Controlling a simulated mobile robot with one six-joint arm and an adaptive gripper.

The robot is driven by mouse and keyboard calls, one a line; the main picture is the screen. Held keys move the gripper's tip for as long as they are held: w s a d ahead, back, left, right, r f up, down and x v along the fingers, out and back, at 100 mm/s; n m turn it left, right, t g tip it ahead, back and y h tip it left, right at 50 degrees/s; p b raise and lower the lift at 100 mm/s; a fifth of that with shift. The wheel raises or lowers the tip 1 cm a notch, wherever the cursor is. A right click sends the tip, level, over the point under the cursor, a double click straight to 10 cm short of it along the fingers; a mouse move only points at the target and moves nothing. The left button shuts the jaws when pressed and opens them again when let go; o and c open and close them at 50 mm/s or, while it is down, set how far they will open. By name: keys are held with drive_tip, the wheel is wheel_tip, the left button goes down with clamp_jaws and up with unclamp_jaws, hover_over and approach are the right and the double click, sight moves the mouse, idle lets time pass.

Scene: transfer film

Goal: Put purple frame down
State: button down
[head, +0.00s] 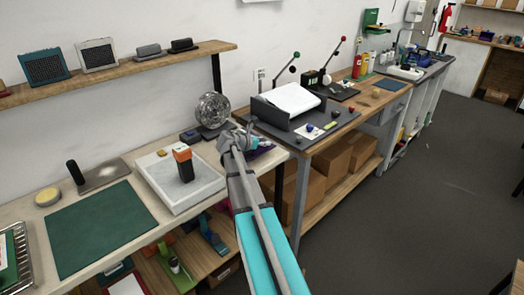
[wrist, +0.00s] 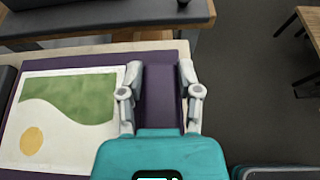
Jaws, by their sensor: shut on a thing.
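The purple frame (wrist: 161,98) holds a white print with a green shape and a yellow disc. In the wrist view my gripper (wrist: 160,70) is shut on the frame's right border, one finger on each side of a purple strip. In the head view my gripper (head: 243,143) is at the right end of the pale workbench (head: 122,222), and only a sliver of the purple frame (head: 265,150) shows beyond it. The pale bench edge shows behind the frame in the wrist view. I cannot tell whether the frame touches the bench top.
A white platen (head: 203,191) with an orange-and-black tool (head: 183,163) lies left of my gripper. A round fan (head: 212,109) stands behind it. A dark green mat (head: 102,228) lies at the left. A heat press (head: 293,99) is on the wooden bench to the right, past a gap.

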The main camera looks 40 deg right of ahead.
drive_tip(key=shift+w+d+f+b, duration=0.3)
drive_tip(key=shift+d+f+b, duration=0.05)
drive_tip(key=shift+f+b, duration=1.65)
drive_tip(key=shift+b, duration=0.05)
drive_tip(key=shift+c, duration=1.5)
unclamp_jaws()
drive_tip(key=p+v, duration=0.2)
drive_tip(key=v, duration=0.4)
drive_tip(key=shift+s+r+p, duration=0.1)
drive_tip(key=shift+p, duration=0.2)
drive_tip(key=shift+v, duration=0.75)
